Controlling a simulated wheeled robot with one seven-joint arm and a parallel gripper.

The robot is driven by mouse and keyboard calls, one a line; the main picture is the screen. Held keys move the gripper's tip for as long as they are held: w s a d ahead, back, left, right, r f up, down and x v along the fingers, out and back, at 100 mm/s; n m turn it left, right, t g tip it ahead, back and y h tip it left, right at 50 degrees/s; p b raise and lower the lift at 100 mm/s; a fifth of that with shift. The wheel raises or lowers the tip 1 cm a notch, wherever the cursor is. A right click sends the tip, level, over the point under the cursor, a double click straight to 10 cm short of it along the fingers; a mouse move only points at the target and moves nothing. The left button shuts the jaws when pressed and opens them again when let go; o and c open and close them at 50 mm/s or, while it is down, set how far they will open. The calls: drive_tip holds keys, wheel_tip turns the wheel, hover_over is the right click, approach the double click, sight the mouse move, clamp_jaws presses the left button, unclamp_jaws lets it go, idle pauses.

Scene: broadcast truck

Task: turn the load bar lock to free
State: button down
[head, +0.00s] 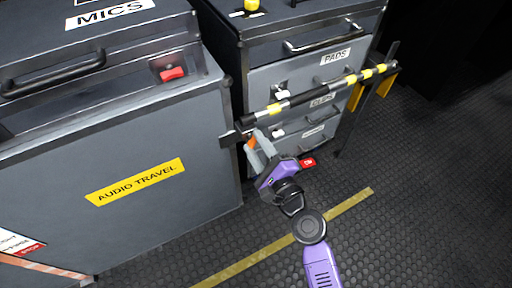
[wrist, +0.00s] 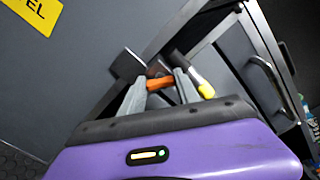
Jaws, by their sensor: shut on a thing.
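The load bar (head: 310,96), black with yellow bands, runs across the front of the drawer cabinet. Its left end meets a dark bracket beside the audio case. The load bar lock is an orange handle (wrist: 160,83) at that left end; a bit of its orange also shows in the head view (head: 251,143). My gripper (head: 256,144) reaches up to it from below right. In the wrist view its two grey fingers stand on either side of the orange handle and are shut on it. The fingers hide part of the handle. I cannot read any lock marking.
The grey audio case (head: 150,220) stands close on the left of my gripper. The drawer cabinet (head: 283,75) stands behind the bar.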

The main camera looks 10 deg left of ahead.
drive_tip(key=n+b, duration=0.2)
drive_tip(key=n, duration=0.2)
drive_tip(key=shift+f+n, duration=0.15)
drive_tip(key=shift+n, duration=0.25)
idle(0.4)
drive_tip(key=c, duration=0.9)
unclamp_jaws()
drive_tip(key=shift+v, duration=3.95)
drive_tip(key=shift+w+n, duration=0.1)
drive_tip(key=shift+n, duration=0.2)
